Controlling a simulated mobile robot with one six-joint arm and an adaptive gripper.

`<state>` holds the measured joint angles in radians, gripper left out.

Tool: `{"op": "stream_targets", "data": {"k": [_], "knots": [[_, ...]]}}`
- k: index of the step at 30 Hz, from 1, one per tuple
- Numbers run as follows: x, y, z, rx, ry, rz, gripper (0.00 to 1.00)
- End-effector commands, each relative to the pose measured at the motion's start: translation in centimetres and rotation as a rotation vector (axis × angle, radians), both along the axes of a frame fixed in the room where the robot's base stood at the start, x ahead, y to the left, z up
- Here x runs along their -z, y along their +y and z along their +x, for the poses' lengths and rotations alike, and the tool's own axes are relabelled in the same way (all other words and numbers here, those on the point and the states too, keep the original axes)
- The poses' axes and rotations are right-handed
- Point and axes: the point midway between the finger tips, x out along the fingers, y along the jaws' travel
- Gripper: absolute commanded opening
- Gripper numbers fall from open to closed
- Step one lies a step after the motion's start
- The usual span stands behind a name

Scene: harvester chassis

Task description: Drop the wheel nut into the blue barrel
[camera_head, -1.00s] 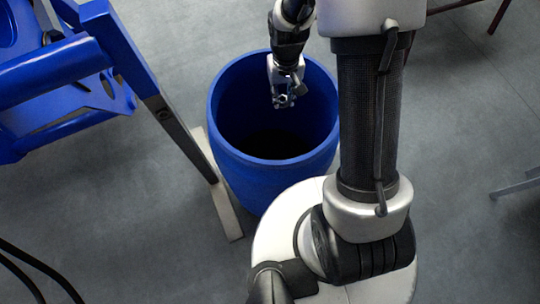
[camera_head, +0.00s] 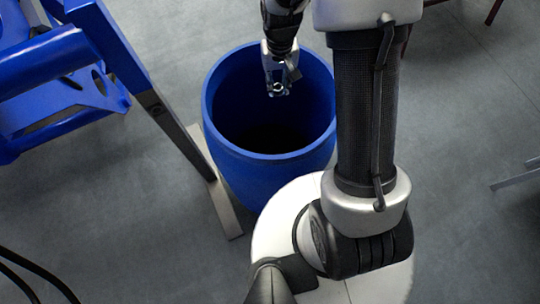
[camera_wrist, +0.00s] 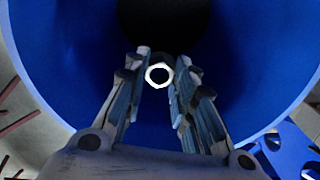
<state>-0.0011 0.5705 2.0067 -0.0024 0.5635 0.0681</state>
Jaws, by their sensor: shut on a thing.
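The blue barrel (camera_head: 232,153) stands upright on the floor with its open top facing up and a dark inside. My gripper (camera_head: 278,90) points down over the barrel's opening, near its far side. It is shut on the wheel nut (camera_head: 277,87), a small pale ring between the fingertips. In the wrist view the nut (camera_wrist: 159,73) shows as a bright ring between the two fingers of my gripper (camera_wrist: 158,80). The barrel's blue inner wall (camera_wrist: 250,80) and dark bottom lie beyond it.
A blue chassis frame (camera_head: 50,75) with a dark leg stands at the left, its pale foot (camera_head: 225,205) close beside the barrel. Black cables (camera_head: 35,270) lie at the lower left. A grey metal leg (camera_head: 520,178) shows at the right edge. Bare floor lies between.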

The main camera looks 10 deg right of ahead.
Motion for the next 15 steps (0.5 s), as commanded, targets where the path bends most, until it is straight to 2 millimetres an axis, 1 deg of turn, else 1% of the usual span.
{"op": "stream_targets", "data": {"k": [1,8,9,15], "knots": [[0.23,0.00,0.02,0.000,-0.001,0.000,0.00],[0.12,0.00,0.02,0.000,-0.001,0.000,0.00],[0.12,0.00,0.02,0.000,-0.001,0.000,0.27],[0.12,0.00,0.01,0.000,-0.001,0.000,0.40]]}}
